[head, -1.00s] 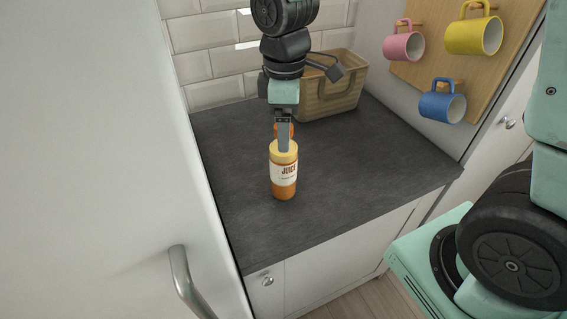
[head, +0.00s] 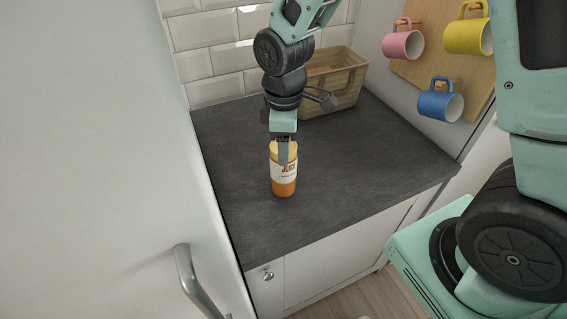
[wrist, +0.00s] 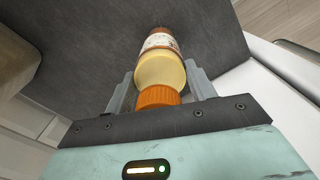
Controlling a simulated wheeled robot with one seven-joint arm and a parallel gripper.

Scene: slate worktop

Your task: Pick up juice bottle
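The juice bottle (head: 284,180) stands upright near the front left of the dark worktop, with orange juice and a white label. My gripper (head: 283,160) is over it from above, and one finger hides part of its upper front. In the wrist view the bottle (wrist: 160,68) lies between the two fingers of my gripper (wrist: 161,75), its orange cap near the palm. The fingers look open, one on each side of the bottle's shoulder. The gaps there are narrow, and I cannot tell whether either finger touches.
A woven basket (head: 340,99) stands at the back of the worktop (head: 350,170), behind my wrist. Pink (head: 402,44), yellow (head: 470,36) and blue (head: 440,104) mugs hang on a wooden board at the right. A tall white door with a metal handle (head: 192,280) is at the left.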

